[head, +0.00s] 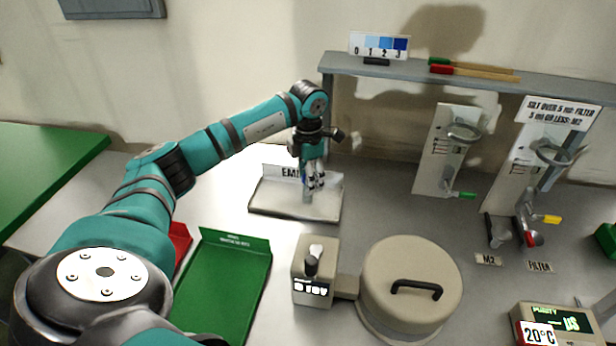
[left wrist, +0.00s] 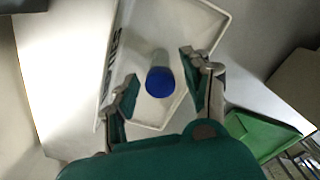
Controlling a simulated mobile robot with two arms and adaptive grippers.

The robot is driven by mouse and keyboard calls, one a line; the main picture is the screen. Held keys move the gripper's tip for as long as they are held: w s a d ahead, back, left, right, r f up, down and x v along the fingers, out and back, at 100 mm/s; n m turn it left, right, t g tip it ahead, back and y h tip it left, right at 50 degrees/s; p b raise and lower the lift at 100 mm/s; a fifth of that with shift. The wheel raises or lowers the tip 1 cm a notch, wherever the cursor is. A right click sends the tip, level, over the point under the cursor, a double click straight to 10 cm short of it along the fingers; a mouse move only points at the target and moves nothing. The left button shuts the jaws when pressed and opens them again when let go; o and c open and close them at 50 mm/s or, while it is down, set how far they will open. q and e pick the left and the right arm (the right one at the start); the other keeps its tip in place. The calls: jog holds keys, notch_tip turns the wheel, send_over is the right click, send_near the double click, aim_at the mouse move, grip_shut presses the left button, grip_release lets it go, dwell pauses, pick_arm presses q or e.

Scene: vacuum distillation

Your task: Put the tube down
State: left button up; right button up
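The tube, with its blue cap (left wrist: 160,82), is seen nearly end-on from above in the left wrist view and looks roughly upright. It is over or in the white tray (left wrist: 208,22), whose label is partly hidden. In the head view the tray (head: 262,198) lies at the back of the bench, and the tube's pale lower part (head: 307,197) shows below my left gripper (head: 314,182). In the left wrist view the gripper (left wrist: 160,88) is open, with one finger on each side of the tube and visible gaps between. My right gripper is not in view.
A green tray (head: 235,275) lies in front of the white tray, beside a red one (head: 180,240). A round lidded device (head: 412,285) and a switch box (head: 315,270) stand nearby. Two upright panels (head: 445,150) with ring holders are at right, under a grey shelf (head: 470,75).

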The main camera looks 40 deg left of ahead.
pick_arm(q)
jog(key=shift+r, duration=0.1)
notch_tip(320, 180, up, 12)
jog(key=b, duration=0.1)
jog(key=shift+b, duration=0.4)
dwell(0.5)
